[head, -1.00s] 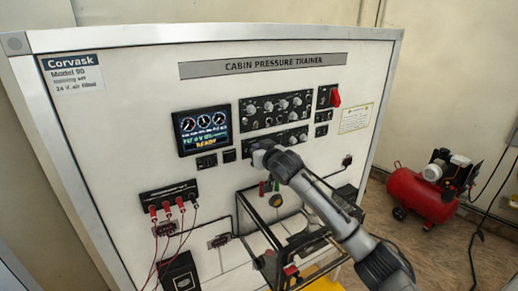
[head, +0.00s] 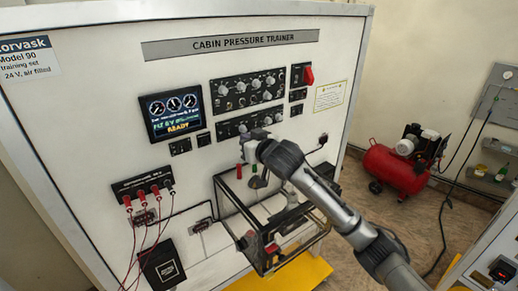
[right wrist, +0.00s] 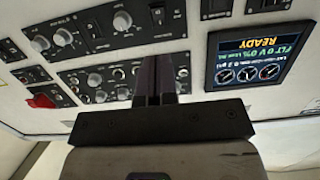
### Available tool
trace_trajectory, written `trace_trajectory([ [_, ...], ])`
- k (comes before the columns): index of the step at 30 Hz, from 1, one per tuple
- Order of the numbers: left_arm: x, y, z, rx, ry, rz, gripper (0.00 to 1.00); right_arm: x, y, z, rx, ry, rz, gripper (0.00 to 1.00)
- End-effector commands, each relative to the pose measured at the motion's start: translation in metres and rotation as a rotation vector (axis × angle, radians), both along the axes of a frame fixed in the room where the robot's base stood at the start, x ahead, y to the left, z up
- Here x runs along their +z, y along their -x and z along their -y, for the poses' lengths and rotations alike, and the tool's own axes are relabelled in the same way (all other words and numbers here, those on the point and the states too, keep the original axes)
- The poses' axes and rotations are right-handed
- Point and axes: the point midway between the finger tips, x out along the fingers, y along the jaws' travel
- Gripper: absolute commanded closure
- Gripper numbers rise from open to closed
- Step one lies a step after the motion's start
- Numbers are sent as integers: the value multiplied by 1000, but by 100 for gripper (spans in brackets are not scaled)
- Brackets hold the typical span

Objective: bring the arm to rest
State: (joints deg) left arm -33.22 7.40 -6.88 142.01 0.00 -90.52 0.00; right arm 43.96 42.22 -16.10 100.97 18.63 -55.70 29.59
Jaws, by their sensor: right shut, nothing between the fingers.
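My right arm comes in from the lower right in the head view. Its gripper (head: 249,143) is in front of the white trainer panel (head: 95,130), just below the lower knob panel (head: 240,123). In the right wrist view the two dark fingers (right wrist: 155,75) are together with nothing between them. They point toward the knob rows, and I cannot tell the exact gap to the panel. The display (head: 174,113) reads READY; it also shows in the right wrist view (right wrist: 262,60). My left gripper is not in view.
A clear box with a dark frame (head: 226,206) stands out from the panel below my right gripper. Red leads (head: 128,206) hang at the left. A red switch cover (head: 308,75) is at the upper right. A red compressor (head: 395,168) stands on the floor at the right.

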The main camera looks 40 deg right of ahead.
Motion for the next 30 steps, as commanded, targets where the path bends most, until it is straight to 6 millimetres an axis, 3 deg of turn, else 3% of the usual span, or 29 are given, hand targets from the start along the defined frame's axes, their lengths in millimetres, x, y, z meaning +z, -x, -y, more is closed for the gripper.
trace_trajectory([
  [9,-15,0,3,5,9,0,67,6,40,-4,-1,0,3,100],
  [21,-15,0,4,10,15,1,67,9,49,-5,2,13,0,100],
  [27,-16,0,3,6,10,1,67,0,52,3,-21,170,-78,100],
  [30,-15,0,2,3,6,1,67,3,65,5,-58,329,-132,100],
])
